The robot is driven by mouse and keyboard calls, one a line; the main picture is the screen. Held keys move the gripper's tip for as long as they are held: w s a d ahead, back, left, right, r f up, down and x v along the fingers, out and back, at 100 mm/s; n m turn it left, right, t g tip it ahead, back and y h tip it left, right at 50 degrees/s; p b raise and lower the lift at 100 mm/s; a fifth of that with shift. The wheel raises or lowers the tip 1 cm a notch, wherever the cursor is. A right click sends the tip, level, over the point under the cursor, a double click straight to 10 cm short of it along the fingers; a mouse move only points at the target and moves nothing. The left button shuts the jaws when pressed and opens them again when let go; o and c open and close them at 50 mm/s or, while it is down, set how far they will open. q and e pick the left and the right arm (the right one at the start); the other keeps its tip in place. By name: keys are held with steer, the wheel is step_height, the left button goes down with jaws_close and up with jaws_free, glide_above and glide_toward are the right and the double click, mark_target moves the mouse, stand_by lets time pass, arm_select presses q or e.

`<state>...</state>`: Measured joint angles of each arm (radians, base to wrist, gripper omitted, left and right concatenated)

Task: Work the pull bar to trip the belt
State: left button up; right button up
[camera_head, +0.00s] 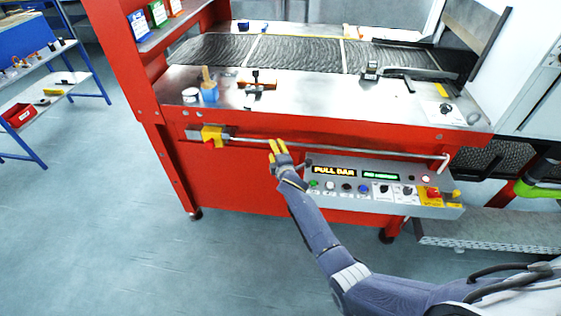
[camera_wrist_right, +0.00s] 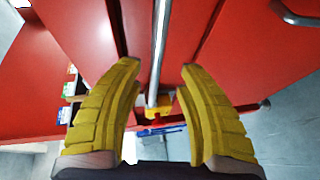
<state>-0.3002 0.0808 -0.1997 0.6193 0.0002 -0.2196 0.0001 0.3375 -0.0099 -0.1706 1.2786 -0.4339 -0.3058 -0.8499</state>
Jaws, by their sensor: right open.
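The pull bar (camera_head: 345,148) is a thin metal rod running along the red front of the belt table. Its left end meets a yellow and red switch box (camera_head: 211,137), and its right end bends at a bracket. My right gripper (camera_head: 277,146) is at the bar, left of its middle. In the right wrist view the bar (camera_wrist_right: 160,50) passes lengthwise between the two yellow fingertips (camera_wrist_right: 160,68), which are apart with a gap on each side. The yellow switch box (camera_wrist_right: 160,112) shows beyond the fingers. My left gripper is not in view.
A control panel (camera_head: 375,187) with buttons, knobs and a lit "PULL BAR" display sits just below the bar on the right. The mesh belt (camera_head: 300,52) lies on the table above, with tools and small containers on the steel top. Open floor lies to the left.

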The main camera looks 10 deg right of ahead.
steer(key=s+r, duration=0.1)
steer(key=s, duration=0.8)
steer(key=shift+s+r, duration=0.15)
steer(key=shift+r, duration=0.15)
steer(key=shift+d, duration=0.1)
